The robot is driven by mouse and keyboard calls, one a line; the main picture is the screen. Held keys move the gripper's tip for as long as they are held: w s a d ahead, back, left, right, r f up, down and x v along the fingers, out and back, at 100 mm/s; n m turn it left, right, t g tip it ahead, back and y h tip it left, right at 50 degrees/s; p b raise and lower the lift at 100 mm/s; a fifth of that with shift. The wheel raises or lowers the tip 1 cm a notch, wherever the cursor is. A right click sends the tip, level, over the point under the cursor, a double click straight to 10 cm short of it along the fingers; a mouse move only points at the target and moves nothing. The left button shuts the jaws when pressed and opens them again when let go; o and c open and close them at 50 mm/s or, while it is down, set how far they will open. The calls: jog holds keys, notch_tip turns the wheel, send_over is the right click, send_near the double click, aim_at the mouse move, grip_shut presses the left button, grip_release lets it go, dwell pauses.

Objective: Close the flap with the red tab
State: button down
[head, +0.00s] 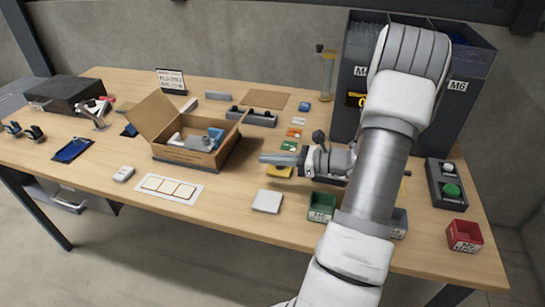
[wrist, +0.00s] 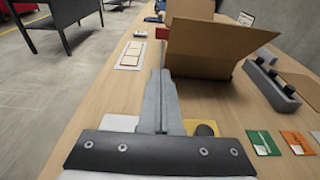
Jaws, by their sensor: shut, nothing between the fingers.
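An open cardboard box (head: 185,155) stands on the table with grey and blue items inside. One flap (head: 152,114) stands up at its left, and another flap (head: 236,128) stands up at its right. In the wrist view the near flap (wrist: 222,48) faces me, raised and tilted. A small red tab (wrist: 162,33) shows at its left edge; I cannot make the tab out in the head view. My gripper (head: 263,159) is shut and empty, to the right of the box, pointing at it. Its fingers (wrist: 160,78) appear apart from the flap.
A dark rail block (head: 252,117) stands behind the box's right side. Coloured cards (head: 293,133) lie behind my gripper. A white panel (head: 170,187) and a white square (head: 267,201) lie in front. A green bin (head: 321,207) stands near the front edge.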

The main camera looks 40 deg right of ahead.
jog(key=w+a+r, duration=0.1)
jog(key=w+a, duration=0.4)
jog(key=w, duration=0.2)
jog(key=shift+w+a+r, duration=0.15)
jog(key=shift+a, duration=0.25)
